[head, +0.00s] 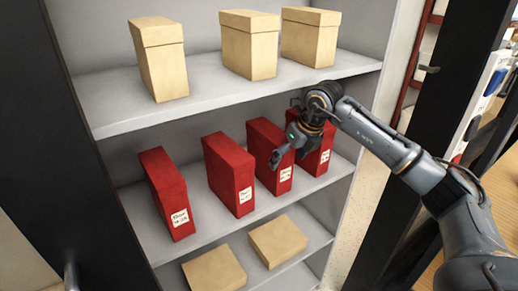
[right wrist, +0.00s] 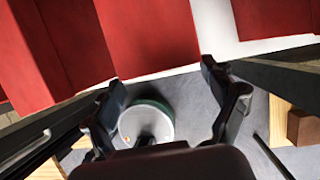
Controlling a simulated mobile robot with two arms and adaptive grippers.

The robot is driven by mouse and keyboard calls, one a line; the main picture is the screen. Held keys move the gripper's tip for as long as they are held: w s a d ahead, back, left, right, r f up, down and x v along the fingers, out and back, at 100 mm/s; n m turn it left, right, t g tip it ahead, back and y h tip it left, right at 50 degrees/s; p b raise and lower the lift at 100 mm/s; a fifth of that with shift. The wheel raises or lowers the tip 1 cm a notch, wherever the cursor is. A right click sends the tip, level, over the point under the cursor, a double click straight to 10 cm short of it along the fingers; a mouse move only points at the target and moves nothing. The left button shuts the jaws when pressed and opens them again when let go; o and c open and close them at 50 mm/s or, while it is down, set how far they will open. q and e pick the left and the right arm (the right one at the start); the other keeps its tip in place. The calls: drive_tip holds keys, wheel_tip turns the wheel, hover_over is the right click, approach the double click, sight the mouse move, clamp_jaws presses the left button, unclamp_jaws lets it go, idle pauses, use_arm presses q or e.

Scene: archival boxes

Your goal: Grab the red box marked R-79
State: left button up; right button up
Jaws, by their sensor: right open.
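Several red boxes stand upright in a row on the middle shelf in the head view: a far-left one (head: 165,190), a second (head: 228,172), a third (head: 262,140) and a far-right one (head: 318,160). Each has a white label low on its front, too small to read surely, so I cannot tell which is R-79. My right gripper (head: 288,154) is open in front of the third and far-right boxes, partly covering them. In the right wrist view, a red box (right wrist: 150,35) lies beyond the open, empty fingers (right wrist: 163,82). My left gripper is not in view.
Tan boxes (head: 250,48) stand on the upper shelf (head: 110,110), above the red ones. Flatter tan boxes (head: 215,272) lie on the lower shelf. Dark cabinet uprights flank the shelves (head: 75,160). Gaps separate the red boxes on the left.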

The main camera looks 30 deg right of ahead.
sight(286, 166)
drive_tip(key=shift+w+d+r+h, duration=0.15)
drive_tip(key=shift+w+d+h, duration=0.15)
drive_tip(key=shift+d, duration=0.25)
drive_tip(key=shift+s+p, duration=0.1)
drive_tip(key=shift+p, duration=0.2)
drive_tip(key=shift+s+f+p, duration=0.25)
drive_tip(key=shift+f+p, duration=0.25)
drive_tip(key=shift+f, duration=0.1)
drive_tip(key=x, duration=0.1)
drive_tip(key=p+x, duration=0.1)
drive_tip(key=x, duration=0.1)
drive_tip(key=shift+w+a+r, duration=0.15)
drive_tip(key=shift+w, duration=0.05)
drive_tip(key=shift+p+x, duration=0.4)
drive_tip(key=shift+x, duration=0.6)
drive_tip(key=shift+c, duration=0.2)
drive_tip(key=shift+w, duration=0.1)
drive_tip(key=c, duration=1.5)
drive_tip(key=shift+r, duration=0.1)
drive_tip(key=shift+c, duration=0.5)
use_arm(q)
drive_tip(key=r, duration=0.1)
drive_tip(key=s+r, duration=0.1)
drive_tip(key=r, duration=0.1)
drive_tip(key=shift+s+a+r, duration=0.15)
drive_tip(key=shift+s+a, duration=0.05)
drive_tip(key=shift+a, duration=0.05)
